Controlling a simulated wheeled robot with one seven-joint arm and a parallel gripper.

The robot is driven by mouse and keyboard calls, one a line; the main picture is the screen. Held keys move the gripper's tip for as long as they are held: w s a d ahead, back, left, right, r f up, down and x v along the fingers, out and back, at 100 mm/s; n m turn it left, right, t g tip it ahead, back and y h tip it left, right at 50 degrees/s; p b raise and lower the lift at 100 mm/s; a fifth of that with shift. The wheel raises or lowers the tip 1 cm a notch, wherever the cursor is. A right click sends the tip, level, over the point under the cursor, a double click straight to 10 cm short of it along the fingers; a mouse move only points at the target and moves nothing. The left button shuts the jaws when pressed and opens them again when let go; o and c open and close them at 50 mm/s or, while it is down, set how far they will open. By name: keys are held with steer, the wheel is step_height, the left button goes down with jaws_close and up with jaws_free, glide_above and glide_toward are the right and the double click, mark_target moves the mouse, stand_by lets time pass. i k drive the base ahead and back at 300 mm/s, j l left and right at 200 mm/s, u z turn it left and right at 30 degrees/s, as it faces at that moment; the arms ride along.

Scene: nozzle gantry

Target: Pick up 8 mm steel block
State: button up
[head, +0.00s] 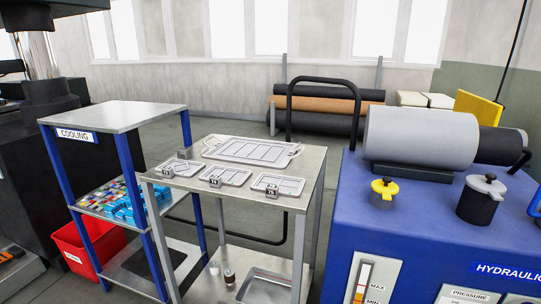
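Small steel blocks sit on the top of a steel cart (305,167). One block (167,172) is at the left front corner, one (215,181) is at the front middle and one (272,190) is at the front right. Another small dark piece (185,153) lies behind the left one. The front blocks bear tiny markings too small to read surely, so I cannot tell which is the 8 mm block. A larger flat tray (250,150) lies at the back of the cart top. My gripper is not in view.
A blue-legged shelf labelled COOLING (125,115) stands close left of the cart, with a red bin (85,245) beside it. A blue hydraulic unit (440,235) stands close on the right. The cart's black handle (325,80) rises behind it. Rolls (325,108) lie by the wall.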

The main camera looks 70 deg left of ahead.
mark_target(181, 153)
steer(key=u, duration=0.4)
steer(key=k+l+u, duration=0.1)
steer(key=u, duration=0.7)
steer(key=k+u, duration=0.1)
steer(key=u, duration=0.75)
steer(key=i+u, duration=0.1)
steer(key=u, duration=0.35)
steer(key=l+u, duration=0.1)
steer(key=u, duration=0.8)
steer(key=i+j+u, duration=0.15)
